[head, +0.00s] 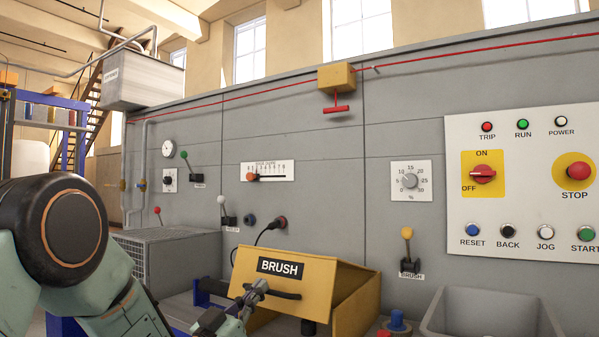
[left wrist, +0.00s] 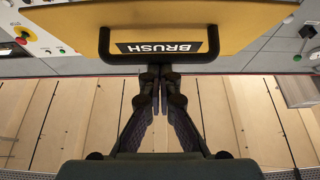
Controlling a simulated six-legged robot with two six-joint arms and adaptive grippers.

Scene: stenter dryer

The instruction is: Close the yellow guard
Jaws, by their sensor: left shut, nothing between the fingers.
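The yellow guard (head: 319,269) carries a black BRUSH label and stands in front of the grey machine wall. Its panel is tilted, with dark space under its lower edge. A black bar handle (head: 283,295) crosses its front below the label. My left gripper (head: 258,287) is at the left part of this handle, its fingers shut with nothing between them. In the left wrist view, the guard (left wrist: 190,15) appears upside down, and the closed fingertips (left wrist: 159,75) are at the handle bar (left wrist: 205,60). I cannot tell whether they touch it. My right gripper is not in view.
A control panel (head: 525,150) with several buttons is on the wall at the right. A BRUSH lever (head: 408,250) with a yellow knob is right of the guard. A grey bin (head: 490,315) is at the lower right. A mesh box (head: 170,252) stands left of the guard.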

